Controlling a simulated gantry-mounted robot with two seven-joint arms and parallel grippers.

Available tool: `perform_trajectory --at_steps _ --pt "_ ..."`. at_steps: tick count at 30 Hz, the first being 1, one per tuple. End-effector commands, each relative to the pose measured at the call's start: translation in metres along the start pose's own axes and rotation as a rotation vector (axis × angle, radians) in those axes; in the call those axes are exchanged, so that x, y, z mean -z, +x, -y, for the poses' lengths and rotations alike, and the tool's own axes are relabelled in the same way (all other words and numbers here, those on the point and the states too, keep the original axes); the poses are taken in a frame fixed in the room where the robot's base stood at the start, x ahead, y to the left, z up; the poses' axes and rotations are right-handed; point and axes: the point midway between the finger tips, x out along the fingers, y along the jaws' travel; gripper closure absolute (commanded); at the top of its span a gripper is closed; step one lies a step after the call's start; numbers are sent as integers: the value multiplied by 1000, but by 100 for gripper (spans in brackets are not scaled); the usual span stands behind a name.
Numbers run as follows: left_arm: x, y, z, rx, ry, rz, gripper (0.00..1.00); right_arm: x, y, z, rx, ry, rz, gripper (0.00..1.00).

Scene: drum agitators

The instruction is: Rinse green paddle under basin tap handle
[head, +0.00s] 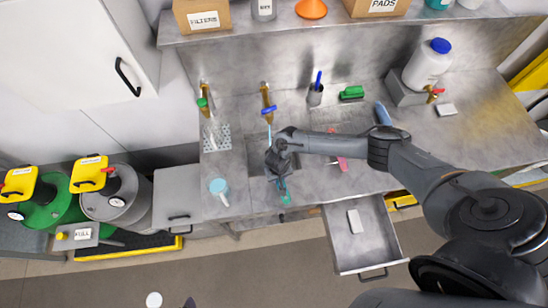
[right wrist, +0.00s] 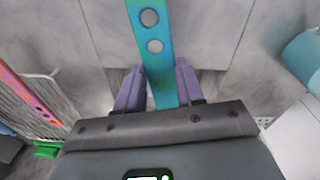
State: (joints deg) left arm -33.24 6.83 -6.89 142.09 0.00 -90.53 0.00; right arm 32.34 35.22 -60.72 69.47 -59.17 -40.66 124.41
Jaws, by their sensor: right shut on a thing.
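The green paddle (head: 284,196), teal-green with round holes, is held by my right gripper (head: 279,176) at the front of the basin (head: 254,157). In the right wrist view the paddle (right wrist: 158,50) stands between the purple fingers of the gripper (right wrist: 158,88), which is shut on it. The blue-handled tap (head: 267,108) is behind the gripper, and a thin pale-blue stream (head: 270,136) runs down from it towards the gripper. Whether the water touches the paddle is hidden by the gripper. A green-handled tap (head: 203,103) stands further left. My left gripper is not in view.
A pink paddle (head: 342,163) lies right of the basin, under my arm. A drawer (head: 372,245) is open at the front. A green brush (head: 351,93) and a white jug (head: 428,65) stand behind.

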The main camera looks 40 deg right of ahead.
Motion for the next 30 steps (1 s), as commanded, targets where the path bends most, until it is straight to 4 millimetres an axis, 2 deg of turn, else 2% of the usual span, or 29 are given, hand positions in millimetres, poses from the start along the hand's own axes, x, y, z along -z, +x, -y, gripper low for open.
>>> perform_trajectory --at_steps 10,12,30 --pt "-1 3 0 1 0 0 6 24 7 -6 -2 1 -2 93" --pt "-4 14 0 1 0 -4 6 30 14 -7 1 0 -3 93" --pt "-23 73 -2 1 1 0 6 78 27 -18 1 0 -4 93"
